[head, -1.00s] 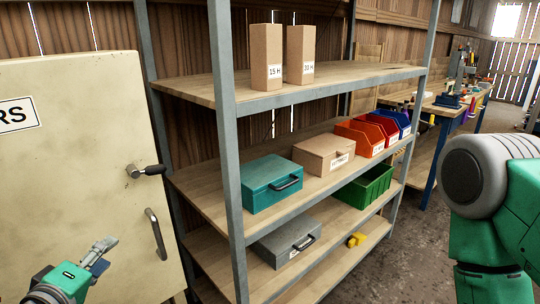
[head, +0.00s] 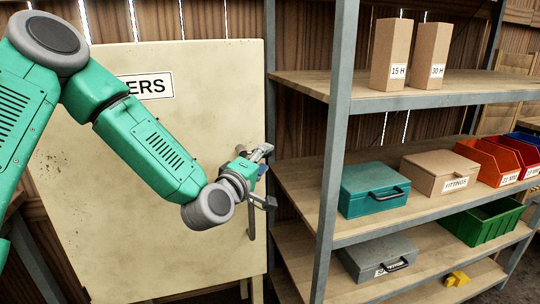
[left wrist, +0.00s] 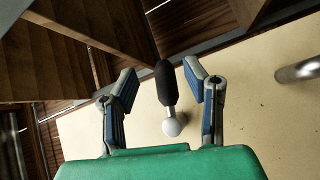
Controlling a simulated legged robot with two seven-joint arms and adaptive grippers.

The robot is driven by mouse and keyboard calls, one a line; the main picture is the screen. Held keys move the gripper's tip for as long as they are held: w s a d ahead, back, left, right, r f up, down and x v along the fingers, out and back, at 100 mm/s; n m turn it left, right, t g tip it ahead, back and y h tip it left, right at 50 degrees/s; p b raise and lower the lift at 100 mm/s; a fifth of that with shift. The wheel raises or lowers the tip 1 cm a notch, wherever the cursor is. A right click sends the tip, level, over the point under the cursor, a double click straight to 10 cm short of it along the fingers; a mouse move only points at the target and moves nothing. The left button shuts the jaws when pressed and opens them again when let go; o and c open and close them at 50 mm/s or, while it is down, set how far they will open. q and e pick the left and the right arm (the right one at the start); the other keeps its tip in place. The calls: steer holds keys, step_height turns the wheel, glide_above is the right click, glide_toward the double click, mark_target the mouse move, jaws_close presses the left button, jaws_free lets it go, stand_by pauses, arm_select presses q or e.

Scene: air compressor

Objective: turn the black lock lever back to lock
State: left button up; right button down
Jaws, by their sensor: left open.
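The black lock lever (left wrist: 165,84), with a round silver base, shows in the left wrist view on the cream cabinet door (left wrist: 240,100). It lies between the two open fingers of my left gripper (left wrist: 162,86), with a visible gap on each side in the picture. In the head view my left gripper (head: 265,178) is at the right edge of the cabinet door (head: 200,110), and the lever is hidden or too hard to make out there. My right gripper is not in view.
A vertical door handle (head: 252,222) sits below the gripper; it also shows as a silver bar in the left wrist view (left wrist: 300,70). Close to the right stands a shelf rack (head: 333,150) with a teal case (head: 370,190), boxes and bins.

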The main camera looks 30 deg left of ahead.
arm_select(q)
steer(key=w, duration=0.3)
steer(key=shift+a, duration=0.4)
steer(key=shift+w+a+f, duration=0.2)
steer(key=shift+a, duration=0.45)
steer(key=shift+d+r, duration=0.15)
steer(key=shift+d, duration=0.35)
jaws_close()
steer(key=shift+d, duration=0.1)
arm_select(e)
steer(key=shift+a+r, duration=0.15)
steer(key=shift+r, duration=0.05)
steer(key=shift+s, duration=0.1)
